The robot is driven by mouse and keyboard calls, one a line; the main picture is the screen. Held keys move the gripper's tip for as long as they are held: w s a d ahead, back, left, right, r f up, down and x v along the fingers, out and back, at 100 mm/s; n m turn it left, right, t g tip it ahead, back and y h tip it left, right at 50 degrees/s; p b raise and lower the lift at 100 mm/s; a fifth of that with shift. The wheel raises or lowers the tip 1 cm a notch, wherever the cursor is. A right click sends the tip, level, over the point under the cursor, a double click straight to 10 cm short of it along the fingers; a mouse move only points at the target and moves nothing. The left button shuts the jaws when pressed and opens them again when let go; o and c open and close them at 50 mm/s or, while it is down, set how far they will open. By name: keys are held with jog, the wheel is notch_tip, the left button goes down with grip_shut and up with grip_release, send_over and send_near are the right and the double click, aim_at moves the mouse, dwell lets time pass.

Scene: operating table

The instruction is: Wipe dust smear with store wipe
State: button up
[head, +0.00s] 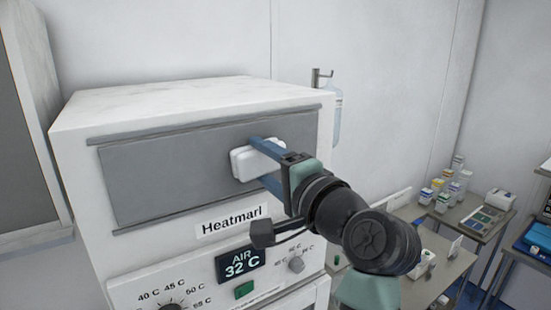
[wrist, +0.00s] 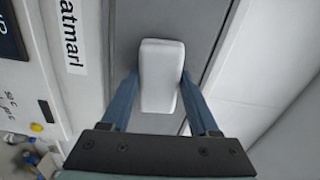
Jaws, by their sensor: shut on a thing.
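A white, rounded block-like wipe (head: 247,165) is held at the grey front panel (head: 160,180) of the white Heatmarl cabinet, right of the panel's middle. My gripper (head: 264,160) has its two blue fingers shut on it, one on each side. In the wrist view the wipe (wrist: 160,72) stands between the fingers, over the grey panel (wrist: 203,22). It looks close to the panel; I cannot tell whether it touches. I cannot make out a dust smear on the visible panel; the wipe and fingers hide part of it.
Below the panel are the Heatmarl label (head: 229,219), a display (head: 238,264) reading 32 C, and knobs (head: 296,264). A bottle (head: 337,115) hangs at the wall behind. Side tables with several bottles and boxes (head: 441,200) stand at right.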

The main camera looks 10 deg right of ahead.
aim_at(185, 171)
jog(key=shift+s+a+p, duration=0.15)
jog(key=shift+s+a, duration=0.45)
jog(key=shift+a, duration=1.25)
jog(key=shift+s+a+p, duration=0.2)
jog(key=shift+s+a, duration=0.35)
jog(key=shift+a, duration=1.3)
jog(key=shift+s+a+p, duration=0.15)
jog(key=shift+s+a, duration=0.45)
jog(key=shift+a, duration=1.25)
jog(key=shift+d, duration=0.1)
jog(key=shift+v, duration=2.95)
jog(key=shift+s+d, duration=0.1)
jog(key=shift+s, duration=0.05)
jog(key=v, duration=0.2)
jog(key=shift+s+d, duration=0.1)
jog(key=shift+s, duration=0.3)
jog(key=shift+w, duration=0.1)
